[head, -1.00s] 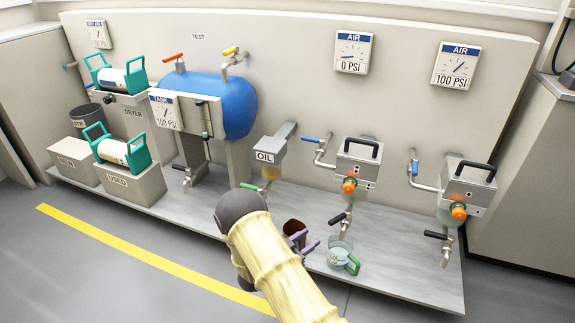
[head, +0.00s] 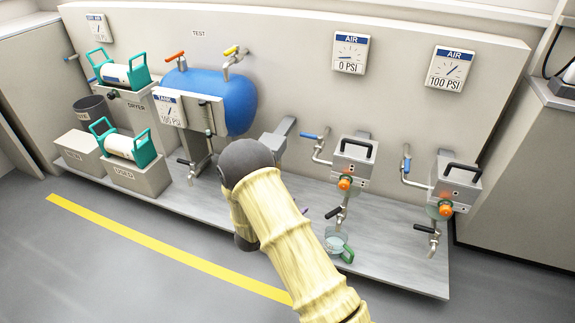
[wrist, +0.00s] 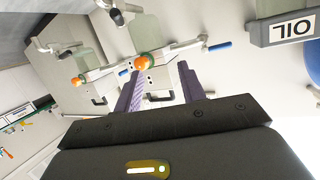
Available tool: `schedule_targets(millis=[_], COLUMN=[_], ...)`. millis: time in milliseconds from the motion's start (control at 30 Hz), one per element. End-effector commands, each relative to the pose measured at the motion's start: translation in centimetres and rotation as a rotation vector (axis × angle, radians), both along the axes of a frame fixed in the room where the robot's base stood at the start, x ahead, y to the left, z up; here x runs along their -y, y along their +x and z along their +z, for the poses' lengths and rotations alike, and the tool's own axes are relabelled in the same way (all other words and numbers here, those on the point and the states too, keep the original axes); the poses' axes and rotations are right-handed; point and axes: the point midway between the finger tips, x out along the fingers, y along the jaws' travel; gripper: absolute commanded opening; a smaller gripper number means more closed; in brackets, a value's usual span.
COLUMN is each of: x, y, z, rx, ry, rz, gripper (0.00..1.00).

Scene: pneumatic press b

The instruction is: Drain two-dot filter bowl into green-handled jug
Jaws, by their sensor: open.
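Two filter units hang on the panel, the left one (head: 353,158) under the 0 PSI gauge and the right one (head: 456,181) under the 100 PSI gauge. Each has an orange knob on its bowl and a drain valve below. Their dot marks are too small to count surely. The green-handled jug (head: 335,240) stands on the base under the left unit's drain. In the head view my gripper is mostly hidden behind my arm. In the wrist view my gripper (wrist: 160,84) is open and empty, its purple fingers pointing toward the left unit, whose orange knob (wrist: 145,61) shows ahead.
The oil box (wrist: 286,29) shows at the wrist view's right; my arm mostly covers it in the head view. Blue-levered pipes (head: 312,136) join the filter units. The blue tank (head: 235,100) and bins stand left. The base's front right is clear.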

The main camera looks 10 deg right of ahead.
Motion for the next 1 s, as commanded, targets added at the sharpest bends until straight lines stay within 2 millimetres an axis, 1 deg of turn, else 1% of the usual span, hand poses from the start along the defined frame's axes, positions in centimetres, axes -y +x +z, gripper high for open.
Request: schedule_targets(millis=[33,400,700,833,1000], x=[0.0,-0.9,-1.6,-1.9,-2.2], y=[0.2,1.3,1.6,1.7,1.6], z=[1.4,6.8,11.3,12.9,13.7], rx=[-0.004,-0.051,-0.094,-0.112,-0.127], ry=[0.016,0.126,0.205,0.232,0.25], rz=[0.011,0.11,0.191,0.222,0.245], gripper=[0.4,0.4,0.4,0.4,0.4])
